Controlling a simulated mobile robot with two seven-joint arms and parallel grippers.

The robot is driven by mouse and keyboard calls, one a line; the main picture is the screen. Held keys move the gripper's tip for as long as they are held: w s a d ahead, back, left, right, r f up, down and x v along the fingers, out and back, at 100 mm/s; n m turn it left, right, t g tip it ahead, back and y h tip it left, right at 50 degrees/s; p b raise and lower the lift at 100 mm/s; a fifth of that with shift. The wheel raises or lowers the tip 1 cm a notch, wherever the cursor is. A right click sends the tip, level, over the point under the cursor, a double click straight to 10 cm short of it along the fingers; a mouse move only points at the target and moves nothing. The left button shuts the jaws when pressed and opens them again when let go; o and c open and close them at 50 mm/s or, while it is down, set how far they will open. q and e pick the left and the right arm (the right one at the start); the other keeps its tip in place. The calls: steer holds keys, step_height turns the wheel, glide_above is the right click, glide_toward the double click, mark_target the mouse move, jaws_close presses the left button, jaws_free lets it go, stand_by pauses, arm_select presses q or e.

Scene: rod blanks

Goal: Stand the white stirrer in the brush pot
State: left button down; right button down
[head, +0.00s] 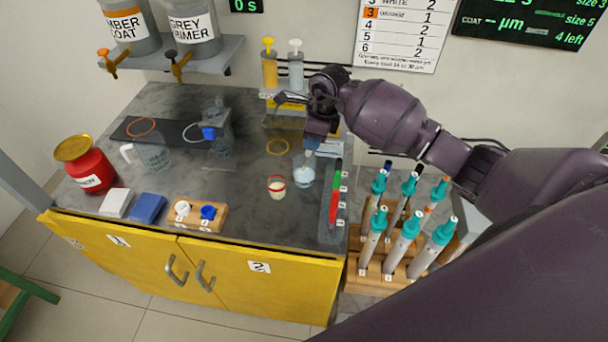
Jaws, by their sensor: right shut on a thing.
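My right gripper (312,146) points down over the back right of the grey worktop, just above a small clear cup (304,174). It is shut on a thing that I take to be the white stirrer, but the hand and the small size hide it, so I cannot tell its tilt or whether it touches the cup. I cannot tell for sure which vessel is the brush pot. A clear upright vessel (218,138) with a blue part stands at the back middle. My left gripper is not in view.
A red-rimmed cup (277,188) stands left of the clear cup. Red and green sticks (336,190) lie to the right. A wooden rack (398,262) holds several teal-topped tools. A jug (152,155) and red can (90,168) stand left.

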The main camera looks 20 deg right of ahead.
steer(key=c, duration=1)
jaws_free()
steer(key=r, duration=0.3)
steer(key=d+r, duration=0.1)
steer(key=r, duration=0.3)
steer(key=s+r, duration=0.1)
steer(key=r, duration=0.2)
steer(key=shift+s+d+r, duration=0.1)
steer(key=shift+d+r, duration=0.15)
steer(key=shift+d, duration=0.15)
